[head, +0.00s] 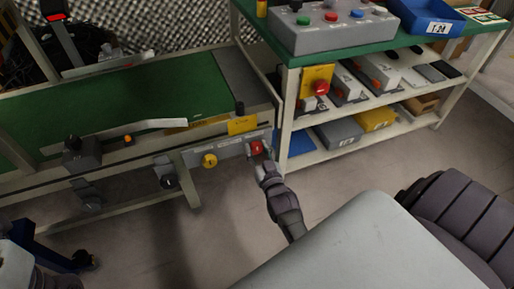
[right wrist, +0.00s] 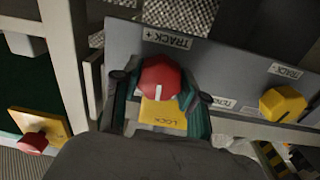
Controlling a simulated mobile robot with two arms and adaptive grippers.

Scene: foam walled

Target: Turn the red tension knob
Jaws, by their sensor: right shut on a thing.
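The red knob (head: 256,147) sits on the grey panel on the side of the conveyor in the head view. In the right wrist view the red knob (right wrist: 160,74) is faceted, with a white pointer line toward the yellow LOCK label (right wrist: 163,112). My right gripper (head: 259,160) reaches it from below and is shut on it. Its fingers (right wrist: 160,88) lie on both sides of the knob in the right wrist view. My left gripper's fingers are not in view; a piece of my left arm shows at the lower left of the head view.
A yellow knob (head: 210,160) is on the same panel, left of the red one. A red button on a yellow plate (head: 317,82) is on the shelf rack to the right. A green conveyor belt (head: 150,92) runs left. Open floor lies below.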

